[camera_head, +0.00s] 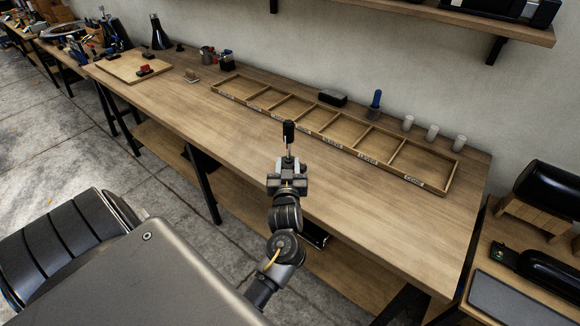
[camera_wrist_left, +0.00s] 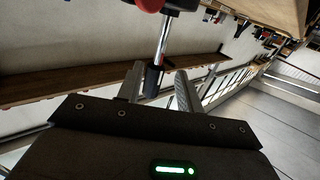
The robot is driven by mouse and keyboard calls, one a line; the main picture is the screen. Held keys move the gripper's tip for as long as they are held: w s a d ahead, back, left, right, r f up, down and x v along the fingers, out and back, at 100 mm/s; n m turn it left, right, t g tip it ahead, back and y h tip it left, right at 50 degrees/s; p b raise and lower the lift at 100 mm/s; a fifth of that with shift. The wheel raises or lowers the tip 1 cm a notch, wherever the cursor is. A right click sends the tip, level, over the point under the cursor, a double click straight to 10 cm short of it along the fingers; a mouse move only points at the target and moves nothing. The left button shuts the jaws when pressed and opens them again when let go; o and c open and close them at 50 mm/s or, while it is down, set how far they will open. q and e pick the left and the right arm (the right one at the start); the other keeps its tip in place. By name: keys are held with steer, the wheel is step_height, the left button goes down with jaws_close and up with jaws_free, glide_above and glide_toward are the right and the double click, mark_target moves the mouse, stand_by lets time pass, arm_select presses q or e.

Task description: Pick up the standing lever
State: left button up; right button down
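The lever (camera_head: 289,134) has a black handle on a thin metal rod. It stands nearly upright above my left gripper (camera_head: 289,167) in the head view. In the left wrist view, the lever's shiny rod (camera_wrist_left: 162,42) runs up to a red and black knob at the top edge. The lever and gripper show in front of the workbench top, with no other support visible under the lever. My right gripper is not in view.
A long wooden workbench (camera_head: 235,125) carries a shallow divided tray (camera_head: 406,178) with empty compartments. Behind it are a black box (camera_head: 333,98), a blue-handled tool (camera_head: 376,99) and white cups (camera_head: 432,132). A board (camera_head: 125,67) lies at the far left. The bench's front strip is clear.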

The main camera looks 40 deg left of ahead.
mark_target(289, 148)
arm_select(q)
steer(key=x, duration=0.3)
steer(key=shift+w+a, duration=0.25)
steer(key=shift+w, duration=0.05)
steer(key=shift+w+a+r+p, duration=0.2)
steer(key=shift+w+r+p, duration=0.05)
steer(key=shift+p, duration=0.35)
steer(key=p+x, duration=0.1)
steer(key=x, duration=0.2)
steer(key=shift+w+a, duration=0.2)
steer(key=shift+w, duration=0.1)
steer(key=shift+w+a+f+p, duration=0.15)
steer(key=shift+w+a+p, duration=0.1)
steer(key=shift+w+p, duration=0.1)
steer(key=shift+c, duration=0.8)
jaws_close()
